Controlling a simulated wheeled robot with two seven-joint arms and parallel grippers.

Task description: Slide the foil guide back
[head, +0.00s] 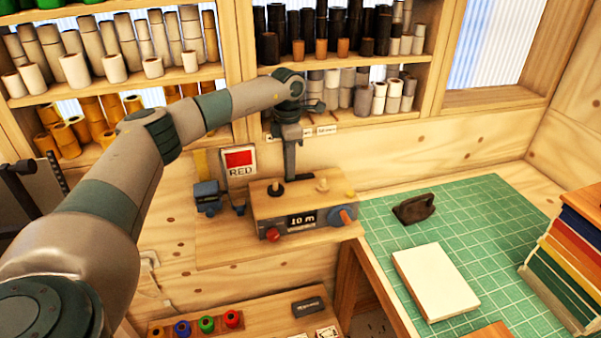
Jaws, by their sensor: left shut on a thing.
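A wooden machine (318,217) with a "10 m" display stands on the wooden counter. My left arm reaches from the left, and my left gripper (290,172) points down at the machine's top, just right of the black knob. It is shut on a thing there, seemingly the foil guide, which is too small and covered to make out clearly. My right gripper is not in view.
Shelves of rolls (345,40) stand behind the machine. A red-labelled sign (240,160) stands left of it. To the right, a green cutting mat (480,225) holds a dark iron-like object (413,208) and a cream block (435,284). Colored rolls (207,324) sit below in front.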

